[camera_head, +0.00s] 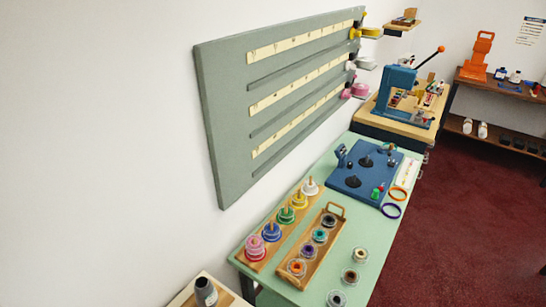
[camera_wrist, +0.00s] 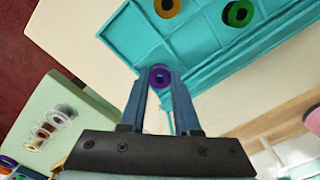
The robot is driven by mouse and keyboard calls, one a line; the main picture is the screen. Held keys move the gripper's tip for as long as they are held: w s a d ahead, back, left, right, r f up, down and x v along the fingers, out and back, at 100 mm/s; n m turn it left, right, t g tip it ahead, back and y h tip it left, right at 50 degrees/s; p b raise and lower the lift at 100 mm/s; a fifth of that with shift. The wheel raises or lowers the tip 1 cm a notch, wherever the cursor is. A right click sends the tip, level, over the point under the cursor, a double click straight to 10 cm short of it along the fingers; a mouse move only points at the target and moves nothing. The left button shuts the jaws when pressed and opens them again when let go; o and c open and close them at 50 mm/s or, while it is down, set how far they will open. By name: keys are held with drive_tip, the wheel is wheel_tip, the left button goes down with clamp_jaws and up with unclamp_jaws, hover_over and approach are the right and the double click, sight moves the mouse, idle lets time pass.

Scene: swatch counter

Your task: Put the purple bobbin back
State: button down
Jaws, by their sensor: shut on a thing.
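In the wrist view my gripper (camera_wrist: 160,80) is shut on a small purple bobbin (camera_wrist: 159,72), held between its fingertips. The bobbin is in front of a teal tray (camera_wrist: 150,45) with divided compartments. An orange-yellow bobbin (camera_wrist: 167,7) and a green bobbin (camera_wrist: 238,13) lie in that tray. I cannot tell how far the held bobbin is from the tray. My gripper and the teal tray do not show in the head view. There, a wooden caddy (camera_head: 335,210) holds several bobbins, one of them purple-looking (camera_head: 307,251).
A grey panel (camera_head: 225,100) hangs on the wall. Dark red floor (camera_head: 470,240) is clear at right.

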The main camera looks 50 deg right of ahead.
drive_tip(key=shift+f+b, duration=0.45)
drive_tip(key=shift+f, duration=0.15)
drive_tip(key=c, duration=0.5)
unclamp_jaws()
drive_tip(key=shift+c, duration=0.2)
wheel_tip(320, 180, up, 13)
drive_tip(key=shift+b, duration=0.45)
drive_tip(key=shift+w, duration=0.1)
